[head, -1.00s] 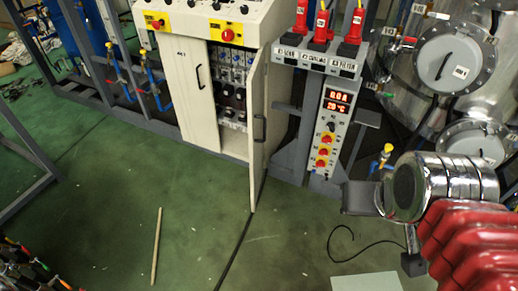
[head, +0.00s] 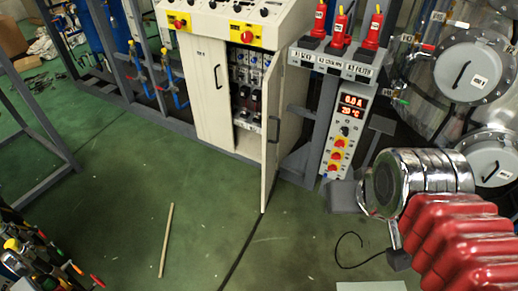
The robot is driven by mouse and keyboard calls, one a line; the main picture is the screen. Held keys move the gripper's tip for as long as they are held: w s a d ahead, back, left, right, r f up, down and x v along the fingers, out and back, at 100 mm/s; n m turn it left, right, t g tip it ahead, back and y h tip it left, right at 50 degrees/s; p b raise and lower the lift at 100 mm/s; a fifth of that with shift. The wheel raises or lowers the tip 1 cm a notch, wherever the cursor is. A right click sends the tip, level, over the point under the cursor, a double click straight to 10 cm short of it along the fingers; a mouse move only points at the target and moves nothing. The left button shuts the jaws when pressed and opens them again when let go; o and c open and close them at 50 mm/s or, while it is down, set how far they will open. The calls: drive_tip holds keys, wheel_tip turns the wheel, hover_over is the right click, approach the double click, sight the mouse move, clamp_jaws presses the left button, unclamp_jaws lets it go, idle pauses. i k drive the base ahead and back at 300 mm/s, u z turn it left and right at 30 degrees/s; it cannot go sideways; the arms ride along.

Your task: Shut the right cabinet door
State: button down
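The cream cabinet (head: 242,20) stands at the upper middle of the head view. Its right door (head: 287,120) stands open, swung out toward me and seen nearly edge-on. A dark handle (head: 273,129) is on that door. Breakers and wiring show inside, left of the door. The left door (head: 208,100) looks shut. My gripper (head: 372,229) is at the lower right, at the end of my red-sleeved arm. Its two finger parts look spread apart on either side of the chrome wrist, with nothing between them. It is right of the door and apart from it.
A control post (head: 345,130) with red plugs and a display stands right of the door. Steel vessels (head: 468,70) fill the upper right. A wooden stick (head: 166,240) and a dark cable (head: 352,248) lie on the green floor. The floor before the cabinet is mostly clear.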

sight(272, 80)
drive_tip(key=u, duration=0.25)
drive_tip(key=i, duration=1.45)
drive_tip(key=u, duration=0.05)
